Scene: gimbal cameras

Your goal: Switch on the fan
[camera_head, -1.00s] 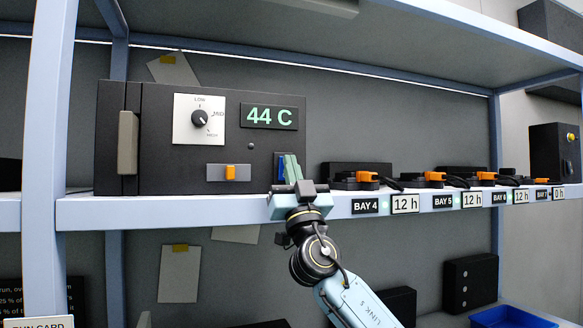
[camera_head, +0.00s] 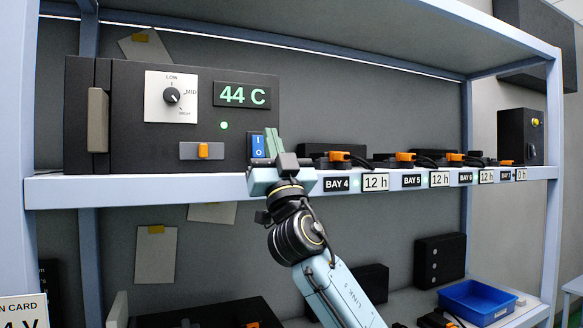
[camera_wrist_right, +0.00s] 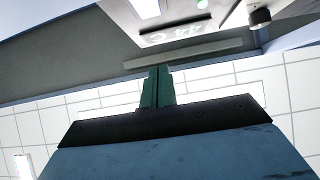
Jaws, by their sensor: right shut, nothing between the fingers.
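The fan's control box is a dark unit (camera_head: 130,140) on the shelf at the left. Its display (camera_head: 242,95) reads 44 C. A round knob (camera_head: 171,95) on a white plate has LOW, MID and HIGH marks and points to the lower right, towards HIGH. An orange slider (camera_head: 203,151) sits below it. A small green light (camera_head: 224,125) is lit. A blue I/O rocker switch (camera_head: 258,146) is at the box's lower right. My right gripper (camera_head: 272,143) is shut and empty, just right of the switch; contact cannot be told. My right gripper (camera_wrist_right: 157,88) also shows in the wrist view.
Several orange-topped battery bays stand right of the box, with BAY labels (camera_head: 335,184) and hour labels along the shelf edge (camera_head: 130,190). A blue bin (camera_head: 478,302) sits on the lower shelf at right.

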